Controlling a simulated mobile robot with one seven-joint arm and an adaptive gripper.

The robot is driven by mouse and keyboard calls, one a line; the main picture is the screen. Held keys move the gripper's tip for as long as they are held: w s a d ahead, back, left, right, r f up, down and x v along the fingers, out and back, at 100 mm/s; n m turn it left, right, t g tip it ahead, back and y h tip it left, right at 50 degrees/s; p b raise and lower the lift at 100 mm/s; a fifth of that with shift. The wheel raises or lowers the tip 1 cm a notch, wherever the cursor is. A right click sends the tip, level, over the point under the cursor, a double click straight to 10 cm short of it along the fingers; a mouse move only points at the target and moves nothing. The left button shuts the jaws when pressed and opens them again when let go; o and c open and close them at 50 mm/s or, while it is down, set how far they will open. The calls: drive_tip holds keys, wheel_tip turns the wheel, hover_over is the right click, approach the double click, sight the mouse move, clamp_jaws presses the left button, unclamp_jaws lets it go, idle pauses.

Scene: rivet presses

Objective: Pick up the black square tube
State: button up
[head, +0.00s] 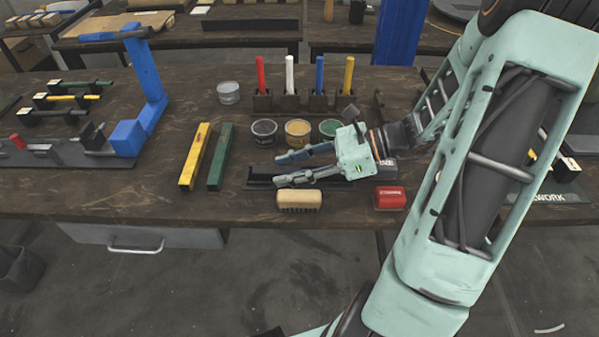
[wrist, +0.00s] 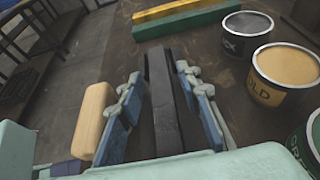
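The black square tube (wrist: 160,85) runs lengthwise between the two fingers of my gripper (wrist: 162,75) in the wrist view. In the head view, its left end (head: 258,173) shows beyond the fingers, and the rest is partly hidden by my gripper (head: 279,169). The gripper is open, with one finger on each side of the tube and narrow gaps visible. The tube seems to rest low at the bench; I cannot tell exactly what lies under it.
A yellow bar (head: 195,156) and a green bar (head: 220,157) lie to the left. A tan brush (head: 299,200) and a red block (head: 390,198) sit at the front. Paint cans, such as the gold one (head: 298,132), stand behind. A blue press (head: 148,90) stands farther left.

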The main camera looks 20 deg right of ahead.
clamp_jaws()
